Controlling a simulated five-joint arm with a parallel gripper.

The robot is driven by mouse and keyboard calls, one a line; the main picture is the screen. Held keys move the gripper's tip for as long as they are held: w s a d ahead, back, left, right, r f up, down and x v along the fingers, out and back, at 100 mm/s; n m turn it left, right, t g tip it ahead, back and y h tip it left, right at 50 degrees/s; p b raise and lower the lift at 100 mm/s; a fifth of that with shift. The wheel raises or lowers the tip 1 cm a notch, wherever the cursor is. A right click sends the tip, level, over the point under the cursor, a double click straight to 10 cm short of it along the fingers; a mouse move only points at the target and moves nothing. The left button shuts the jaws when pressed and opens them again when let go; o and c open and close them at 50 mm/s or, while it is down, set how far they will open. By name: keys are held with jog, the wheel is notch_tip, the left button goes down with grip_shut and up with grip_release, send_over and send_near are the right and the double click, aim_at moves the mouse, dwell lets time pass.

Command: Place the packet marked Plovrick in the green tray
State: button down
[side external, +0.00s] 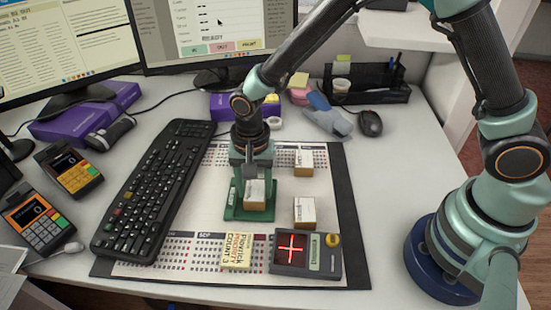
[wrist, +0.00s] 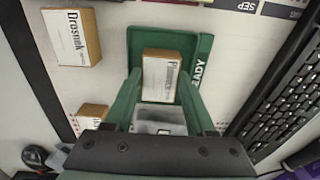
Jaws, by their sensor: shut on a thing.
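My gripper (side external: 250,178) points down over the green tray (side external: 234,210) and is shut on a small cardboard packet (side external: 255,197) with a white label. In the wrist view the packet (wrist: 160,77) sits between the two green fingers, inside the outline of the green tray (wrist: 137,42). Its label starts with "Pl" and looks like Plovrick; the rest is hard to read. I cannot tell whether the packet touches the tray floor. The tray's edge reads "READY". The fingers hide part of the tray.
A Drosnek packet (wrist: 72,37) and another packet (wrist: 90,115) lie outside the tray. Two packets (side external: 303,163) (side external: 305,212) show to its right on the mat. A yellow note (side external: 237,250) and a red-cross device (side external: 306,255) lie in front; a keyboard (side external: 155,190) lies left.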

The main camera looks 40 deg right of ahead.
aim_at(255, 192)
jog(key=shift+c, duration=1.2)
grip_release()
notch_tip(255, 192, up, 11)
jog(key=s+d+r+n+t, duration=0.2)
jog(key=d+r+n, duration=0.1)
jog(key=d, duration=0.3)
jog(key=s+d+r+n+t, duration=0.1)
jog(key=s+d+r+n, duration=0.1)
jog(key=d, duration=0.5)
jog(key=s+d+r+n+t, duration=0.2)
jog(key=s+d+r+n, duration=0.1)
jog(key=d+r, duration=0.3)
jog(key=shift+s+d+r+n+t, duration=0.2)
jog(key=shift+s+r+n+t, duration=0.05)
jog(key=shift+s+n+t, duration=0.05)
